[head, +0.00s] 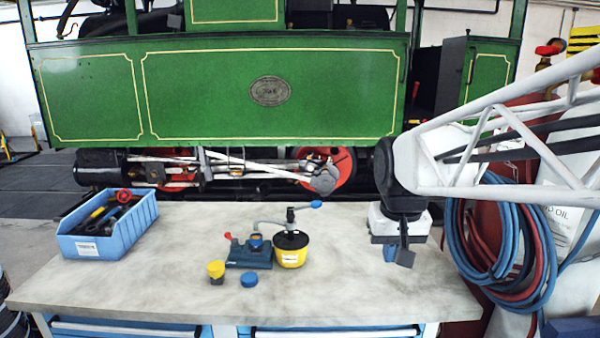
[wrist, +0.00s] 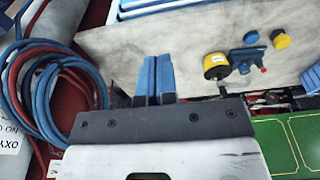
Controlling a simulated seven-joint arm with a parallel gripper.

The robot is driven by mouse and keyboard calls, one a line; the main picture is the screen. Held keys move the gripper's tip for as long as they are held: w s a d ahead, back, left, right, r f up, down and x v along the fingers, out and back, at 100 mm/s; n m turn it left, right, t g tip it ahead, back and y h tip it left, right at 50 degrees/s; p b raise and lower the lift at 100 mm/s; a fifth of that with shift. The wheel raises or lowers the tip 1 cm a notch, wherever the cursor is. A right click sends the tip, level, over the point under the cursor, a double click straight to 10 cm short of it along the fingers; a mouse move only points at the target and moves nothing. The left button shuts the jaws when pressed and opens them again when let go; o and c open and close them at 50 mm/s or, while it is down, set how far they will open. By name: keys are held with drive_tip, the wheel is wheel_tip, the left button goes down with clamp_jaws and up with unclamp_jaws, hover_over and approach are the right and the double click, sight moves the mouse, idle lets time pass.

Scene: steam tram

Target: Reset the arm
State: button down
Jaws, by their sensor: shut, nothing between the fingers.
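My gripper (head: 398,254) hangs above the right end of the table, pointing down, with its fingers shut and nothing between them. In the wrist view the blue fingers of my gripper (wrist: 158,76) lie side by side. The worktable (head: 350,285) has a pale grey top. The objects on it stand to the left of my gripper, apart from it.
A blue bin (head: 88,247) of tools stands at the table's left. Mid-table are a blue device (head: 250,255), a yellow-and-black pot (head: 291,250), a yellow-capped piece (head: 216,270) and a blue cap (head: 249,280). Hoses (head: 505,265) hang at right; a green tram (head: 270,85) stands behind.

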drive_tip(key=s+d+f, duration=0.1)
drive_tip(key=s+f, duration=0.2)
drive_tip(key=s, duration=0.5)
drive_tip(key=s+f, duration=0.3)
drive_tip(key=s, duration=0.5)
drive_tip(key=shift+s+d+f+t, duration=0.3)
drive_tip(key=shift+s+d+f, duration=0.05)
drive_tip(key=shift+f, duration=0.05)
drive_tip(key=c, duration=1.8)
unclamp_jaws()
drive_tip(key=shift+c, duration=0.2)
